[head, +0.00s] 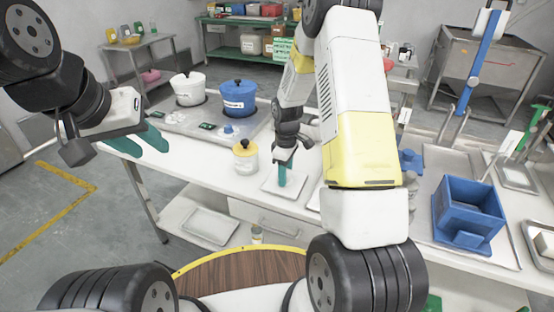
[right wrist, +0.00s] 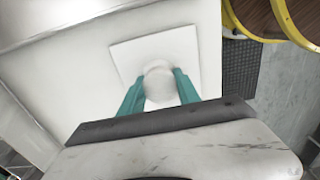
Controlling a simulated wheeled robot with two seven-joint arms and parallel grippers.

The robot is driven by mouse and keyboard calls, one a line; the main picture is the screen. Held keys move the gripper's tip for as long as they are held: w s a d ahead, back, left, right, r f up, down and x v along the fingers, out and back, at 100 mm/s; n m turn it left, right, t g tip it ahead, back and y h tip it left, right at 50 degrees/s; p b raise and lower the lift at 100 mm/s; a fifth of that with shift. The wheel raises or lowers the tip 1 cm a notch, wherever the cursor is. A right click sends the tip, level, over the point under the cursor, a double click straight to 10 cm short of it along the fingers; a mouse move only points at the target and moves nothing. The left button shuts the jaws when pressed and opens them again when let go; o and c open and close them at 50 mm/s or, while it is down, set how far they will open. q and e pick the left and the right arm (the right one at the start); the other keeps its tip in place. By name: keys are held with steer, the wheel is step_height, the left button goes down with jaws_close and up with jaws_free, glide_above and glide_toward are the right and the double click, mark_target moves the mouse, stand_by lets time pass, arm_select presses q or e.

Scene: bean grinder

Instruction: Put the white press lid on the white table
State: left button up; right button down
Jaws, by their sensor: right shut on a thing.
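The white press lid (head: 270,186) appears as a flat white square on or just above the white table (head: 222,178), near its front edge. In the right wrist view the same white square (right wrist: 128,60) has a round white piece (right wrist: 158,82) at its middle, between my fingertips. My right gripper (head: 286,181) points down and is shut on this round piece; I cannot tell whether the piece and the square are one part.
A white pot (head: 188,91) and a blue pot (head: 238,100) stand farther back. A blue box (head: 468,208) is at the right. My right arm hides part of the table.

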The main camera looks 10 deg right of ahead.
steer(key=shift+f, duration=0.1)
steer(key=c, duration=0.9)
jaws_free()
steer(key=shift+o, duration=0.2)
steer(key=s+r+m+t, duration=0.15)
steer(key=s+r, duration=0.25)
steer(key=r, duration=0.9)
steer(key=s+r+m+t, duration=0.1)
steer(key=s+r+m, duration=0.3)
steer(key=r, duration=0.9)
steer(key=s+a+r+m+t+y, duration=0.1)
steer(key=s+r+m+t, duration=0.1)
steer(key=s, duration=0.6)
steer(key=s+a+r+m+t+y, duration=0.1)
steer(key=s+r+m, duration=0.2)
steer(key=s, duration=0.5)
steer(key=shift+s+r+t, duration=0.15)
steer(key=shift+r+t, duration=0.2)
steer(key=shift+r, duration=0.55)
